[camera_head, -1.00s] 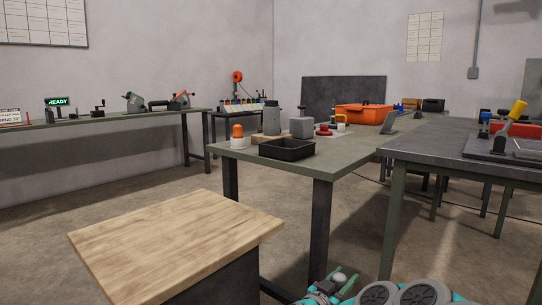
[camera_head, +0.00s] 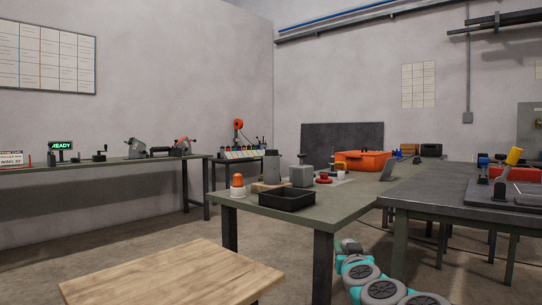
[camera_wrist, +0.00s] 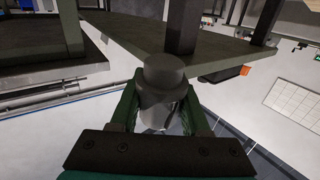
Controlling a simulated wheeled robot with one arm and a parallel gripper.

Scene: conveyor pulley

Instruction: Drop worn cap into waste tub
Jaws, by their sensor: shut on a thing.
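A grey, rounded worn cap (camera_wrist: 163,72) sits between the fingers of my gripper (camera_wrist: 162,95) in the wrist view. My gripper is shut on it and holds it in the air, clear of any surface. In the head view, my teal and grey arm reaches up beside the front table's right leg. The cap cannot be made out clearly there. A black open tub (camera_head: 287,204), which looks like the waste tub, stands on the front corner of the green table (camera_head: 330,212). My gripper is apart from it, lower and to its right. The tub's floor is mostly hidden.
An orange-and-white beacon (camera_head: 237,186) stands left of the tub. A grey block (camera_head: 301,176) and a red part (camera_head: 324,178) are behind it. A dark table (camera_head: 440,200) is at right, close to my arm. A wooden-topped block (camera_head: 170,275) stands in front.

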